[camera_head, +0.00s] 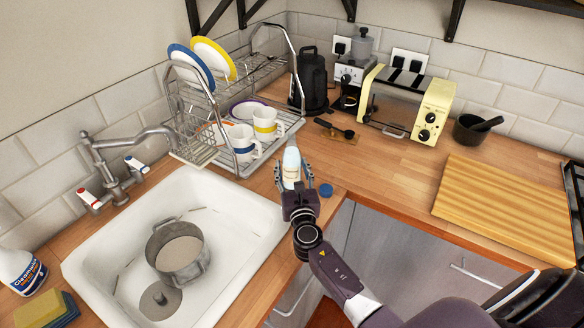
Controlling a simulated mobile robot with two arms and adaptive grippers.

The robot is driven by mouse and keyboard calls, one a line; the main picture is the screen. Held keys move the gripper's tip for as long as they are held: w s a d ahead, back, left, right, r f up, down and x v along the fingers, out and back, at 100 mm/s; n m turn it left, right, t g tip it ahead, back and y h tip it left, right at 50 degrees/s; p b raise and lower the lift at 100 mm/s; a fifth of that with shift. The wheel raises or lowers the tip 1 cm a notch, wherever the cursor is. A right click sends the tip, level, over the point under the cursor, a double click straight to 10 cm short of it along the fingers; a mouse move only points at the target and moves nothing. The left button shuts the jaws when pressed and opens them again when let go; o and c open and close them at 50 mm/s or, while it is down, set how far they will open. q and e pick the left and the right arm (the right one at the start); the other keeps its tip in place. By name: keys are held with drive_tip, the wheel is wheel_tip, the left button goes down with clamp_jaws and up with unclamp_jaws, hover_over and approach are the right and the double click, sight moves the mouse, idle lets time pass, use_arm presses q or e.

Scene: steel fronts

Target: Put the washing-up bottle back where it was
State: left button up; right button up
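A white bottle with a pale top and a label with small orange print (291,164) is upright on or just above the wooden counter, right of the dish rack. My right gripper (294,178) reaches it from the front, with one finger on each side of it. I cannot tell whether the fingers press on the bottle or stand a little apart from it. The bottle's lower part is hidden by the gripper. My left gripper is not in view.
A blue round cap-like object (326,190) lies just right of the gripper. The sink (241,240) with a steel pot (179,252) is left. The dish rack (243,165), a dark spoon (336,128) and a toaster oven (405,102) stand behind. A cutting board (510,211) lies right.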

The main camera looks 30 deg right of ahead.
drive_tip(key=shift+o, duration=0.8)
drive_tip(key=shift+r, duration=0.2)
drive_tip(key=b+v, duration=0.1)
drive_tip(key=v, duration=1)
drive_tip(key=shift+f, duration=0.15)
drive_tip(key=shift+s+a, duration=0.2)
drive_tip(key=shift+s, duration=0.3)
drive_tip(key=shift+d, duration=0.1)
